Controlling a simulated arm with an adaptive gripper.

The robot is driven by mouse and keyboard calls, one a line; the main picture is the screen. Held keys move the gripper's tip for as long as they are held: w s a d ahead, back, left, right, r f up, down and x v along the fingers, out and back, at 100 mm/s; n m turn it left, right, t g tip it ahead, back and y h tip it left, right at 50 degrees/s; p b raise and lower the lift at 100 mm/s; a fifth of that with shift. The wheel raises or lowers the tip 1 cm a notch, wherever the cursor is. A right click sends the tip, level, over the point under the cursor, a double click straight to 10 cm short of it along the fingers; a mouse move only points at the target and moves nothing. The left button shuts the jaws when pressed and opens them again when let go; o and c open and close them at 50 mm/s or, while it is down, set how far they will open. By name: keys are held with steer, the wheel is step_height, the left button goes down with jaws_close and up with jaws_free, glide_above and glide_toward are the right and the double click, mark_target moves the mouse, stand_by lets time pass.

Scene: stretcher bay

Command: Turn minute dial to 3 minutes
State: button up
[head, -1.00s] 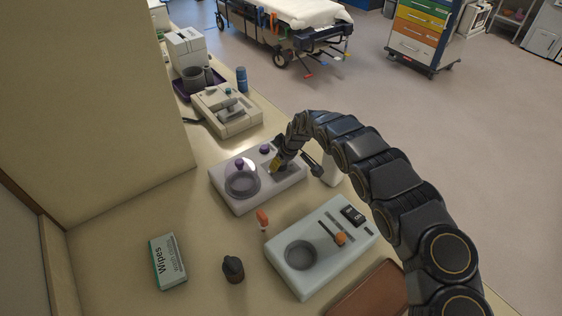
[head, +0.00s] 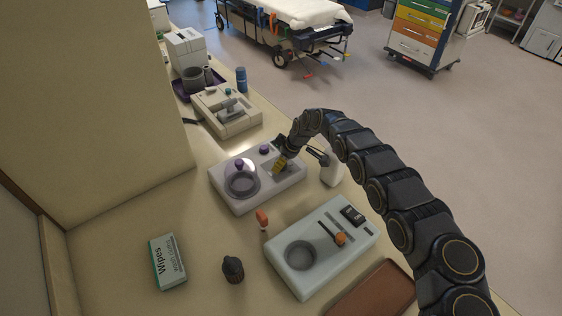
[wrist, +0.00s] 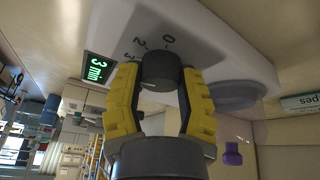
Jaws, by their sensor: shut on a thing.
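The minute dial (wrist: 161,72) is a dark round knob on the white device (head: 229,198). Numbers 0, 2 and 3 show around it in the wrist view. A small display (wrist: 98,68) beside it reads "3 min" in green. My gripper (wrist: 161,82) has yellow fingers shut on the dial, one on each side. In the head view, my gripper (head: 279,167) reaches down to the right part of the device, and the dial is hidden there. I cannot make out a pointer mark on the dial.
The device also bears a clear dome with a purple knob (head: 239,163) and another purple knob (head: 264,149). A pale green device (head: 300,283) is nearer, and a wipes box (head: 168,262) lies left on the counter.

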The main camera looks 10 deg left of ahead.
steer(key=shift+a, duration=0.15)
steer(key=o, duration=1.1)
steer(key=shift+o, duration=0.2)
steer(key=shift+d+r, duration=0.15)
steer(key=shift+d, duration=0.1)
steer(key=v, duration=1.1)
steer(key=shift+r, duration=0.3)
